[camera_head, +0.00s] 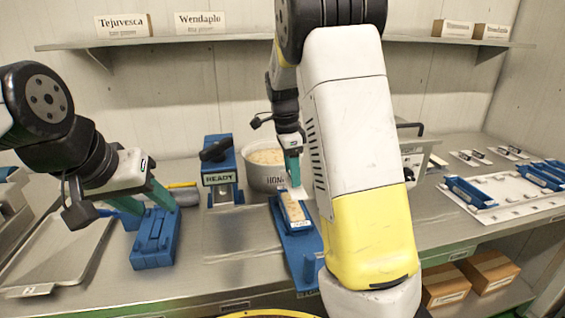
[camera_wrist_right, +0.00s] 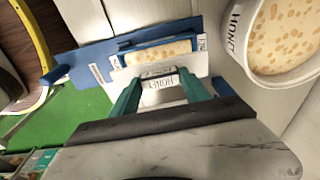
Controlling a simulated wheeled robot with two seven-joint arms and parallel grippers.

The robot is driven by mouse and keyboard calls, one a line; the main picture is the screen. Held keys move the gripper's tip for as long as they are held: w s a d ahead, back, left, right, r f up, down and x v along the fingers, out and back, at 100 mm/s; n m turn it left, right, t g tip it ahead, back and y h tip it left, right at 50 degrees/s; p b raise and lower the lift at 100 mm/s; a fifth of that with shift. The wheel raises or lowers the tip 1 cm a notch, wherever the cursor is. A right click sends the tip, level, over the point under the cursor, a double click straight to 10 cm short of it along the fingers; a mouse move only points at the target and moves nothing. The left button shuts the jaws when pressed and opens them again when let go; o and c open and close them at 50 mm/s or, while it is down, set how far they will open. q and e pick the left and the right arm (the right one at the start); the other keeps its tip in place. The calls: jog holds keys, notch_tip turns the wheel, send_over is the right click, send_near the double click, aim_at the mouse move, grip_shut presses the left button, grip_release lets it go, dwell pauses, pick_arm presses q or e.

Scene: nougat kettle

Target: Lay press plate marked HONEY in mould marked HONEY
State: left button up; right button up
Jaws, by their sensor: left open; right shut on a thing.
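My right gripper (camera_head: 293,172) points down over the blue mould stand (camera_head: 307,245) at the middle of the bench. In the right wrist view its green fingers (camera_wrist_right: 161,98) are shut on a white press plate (camera_wrist_right: 158,84) lettered HONEY. The plate shows in front of the mould (camera_wrist_right: 152,52), which holds a tan slab; I cannot tell whether they touch. The mould's own label is too small to read. My left gripper (camera_head: 143,200) is open above or beside a blue block (camera_head: 154,245) at the left; whether it touches is unclear.
A kettle (camera_head: 262,178) of tan mix marked HONEY stands behind the mould. A blue READY device (camera_head: 219,178) stands left of it. A tray (camera_head: 62,255) lies far left. A white board (camera_head: 505,200) with blue pieces lies right. Bench between left block and mould is clear.

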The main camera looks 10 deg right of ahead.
jog(key=shift+f, duration=3.1)
jog(key=shift+f, duration=0.55)
jog(key=o, duration=1.9)
jog(key=shift+r, duration=0.1)
jog(key=shift+r, duration=3.9)
jog(key=shift+s, duration=0.1)
